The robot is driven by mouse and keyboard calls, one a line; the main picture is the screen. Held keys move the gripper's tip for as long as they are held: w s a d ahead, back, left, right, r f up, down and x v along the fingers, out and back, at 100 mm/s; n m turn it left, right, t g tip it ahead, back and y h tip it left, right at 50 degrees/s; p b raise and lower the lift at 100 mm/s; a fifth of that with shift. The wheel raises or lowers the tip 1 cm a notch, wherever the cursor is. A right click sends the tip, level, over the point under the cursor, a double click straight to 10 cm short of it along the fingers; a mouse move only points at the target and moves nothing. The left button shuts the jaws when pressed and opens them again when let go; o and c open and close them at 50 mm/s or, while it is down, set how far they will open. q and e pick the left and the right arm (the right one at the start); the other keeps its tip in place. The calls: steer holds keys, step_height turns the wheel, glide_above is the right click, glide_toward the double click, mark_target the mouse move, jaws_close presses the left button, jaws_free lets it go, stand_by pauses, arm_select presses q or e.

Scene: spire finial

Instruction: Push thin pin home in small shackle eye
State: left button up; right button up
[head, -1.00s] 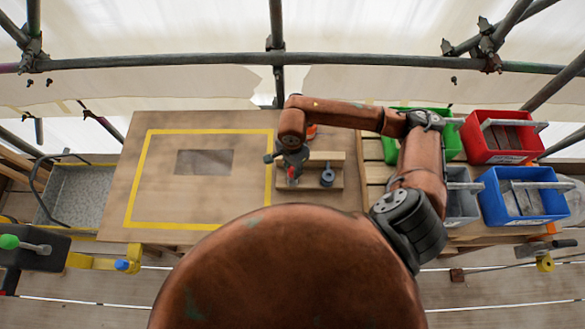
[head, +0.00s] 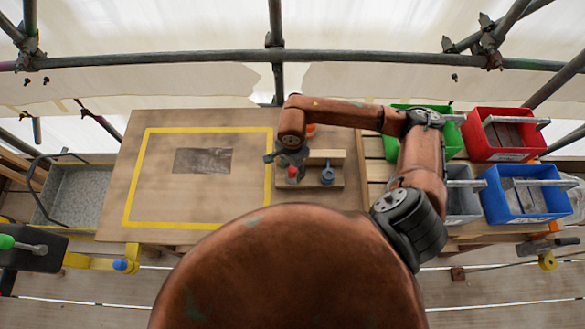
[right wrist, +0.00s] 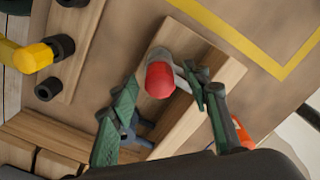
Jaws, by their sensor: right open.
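A red-headed piece (right wrist: 160,80), which I take for the thin pin, stands at a grey fitting (right wrist: 165,52) on a wooden block (right wrist: 215,68). A pale rod shows beside the red head. How deep the pin sits in the eye cannot be told. My right gripper (right wrist: 166,112) is open, its green fingers apart on either side of the red head's near side. In the head view my right gripper (head: 288,160) is over the block's left end, with the red head (head: 292,172) just below it. A blue-grey fitting (head: 327,175) stands to the right, partly behind a finger in the wrist view.
The wooden board (head: 200,205) has a yellow taped outline and a dark grey patch (head: 203,161); its left part is clear. Green (head: 450,140), red (head: 500,137) and blue (head: 525,195) bins stand at the right. A metal tray (head: 75,195) is at the left.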

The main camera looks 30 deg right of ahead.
step_height(320, 180, up, 12)
stand_by(0.6)
stand_by(0.4)
